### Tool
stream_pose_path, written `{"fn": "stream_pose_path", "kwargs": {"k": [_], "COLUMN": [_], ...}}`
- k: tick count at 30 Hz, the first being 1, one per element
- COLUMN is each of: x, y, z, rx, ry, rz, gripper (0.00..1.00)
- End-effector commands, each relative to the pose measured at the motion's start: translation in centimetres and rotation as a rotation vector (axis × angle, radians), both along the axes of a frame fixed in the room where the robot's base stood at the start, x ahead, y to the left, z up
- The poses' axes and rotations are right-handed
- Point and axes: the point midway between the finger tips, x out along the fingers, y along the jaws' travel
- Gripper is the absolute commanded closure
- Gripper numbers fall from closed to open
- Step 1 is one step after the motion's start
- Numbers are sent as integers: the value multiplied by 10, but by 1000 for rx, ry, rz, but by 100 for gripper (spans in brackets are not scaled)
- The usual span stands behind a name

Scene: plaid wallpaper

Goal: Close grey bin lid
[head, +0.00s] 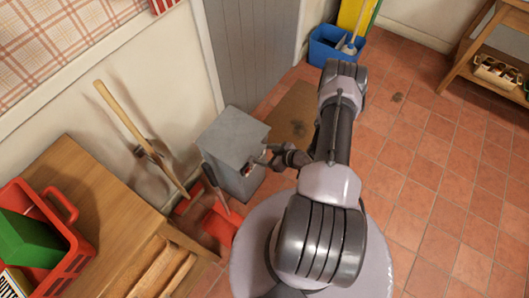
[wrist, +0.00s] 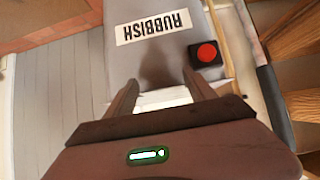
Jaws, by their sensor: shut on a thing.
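The grey bin (head: 238,178) stands on the floor against the wall, left of my arm. Its lid (head: 235,132) shows as a flat grey top that looks level; I cannot make out a gap under it. My gripper (head: 262,160) is at the bin's right edge, near the top. In the wrist view, the bin's grey face (wrist: 120,62) carries an upside-down RUBBISH label (wrist: 153,27) and a red button (wrist: 207,53) on a black square. My gripper's fingers (wrist: 163,90) stand apart, shut on the lid's edge; a pale strip shows between them.
A wooden table (head: 95,190) with a red crate (head: 75,245) stands at the left. A wooden-handled tool (head: 135,130) leans on the wall beside the bin, with a red dustpan (head: 222,222) below. A blue tub (head: 330,48) stands behind.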

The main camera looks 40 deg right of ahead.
Motion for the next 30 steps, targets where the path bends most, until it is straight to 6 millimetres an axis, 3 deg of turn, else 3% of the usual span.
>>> {"fn": "stream_pose_path", "kwargs": {"k": [8, 9, 12, 23, 26, 30], "x": [-3, -3, -3, -4, -15, -45], "y": [1, 1, 1, -1, -5, -15], "z": [-5, -5, -4, 1, 12, 40], "rx": [5, 6, 4, 3, 3, 4], "ry": [13, 13, 12, 7, 7, 7], "rz": [-7, -7, -6, -5, -8, -11], "gripper": [100, 35, 15, 15, 15, 15]}}
